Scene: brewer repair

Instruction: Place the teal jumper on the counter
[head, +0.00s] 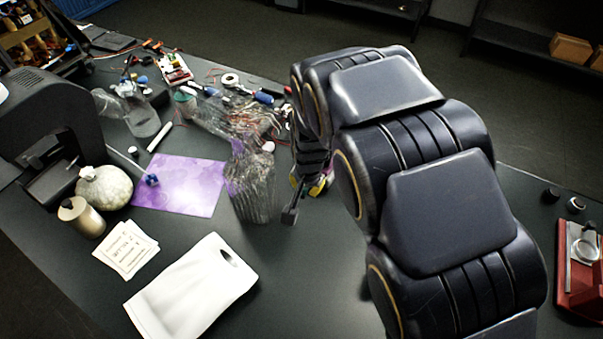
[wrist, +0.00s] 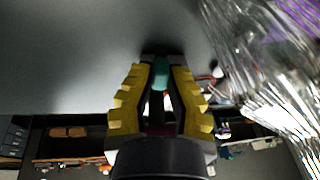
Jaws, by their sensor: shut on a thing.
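The teal jumper (wrist: 161,73) is a small rounded teal piece between the fingertips of my gripper (wrist: 158,68) in the wrist view. The yellow-padded fingers are closed on it. In the head view my gripper (head: 319,184) is low over the dark counter (head: 310,275), largely hidden behind my arm, and the jumper cannot be made out there. Bare grey counter surface (wrist: 80,55) shows around the fingertips in the wrist view. I cannot tell whether the jumper touches it.
A purple mat (head: 185,188), a white board (head: 195,288) and cards (head: 126,249) lie further left. Cables and tools clutter the back.

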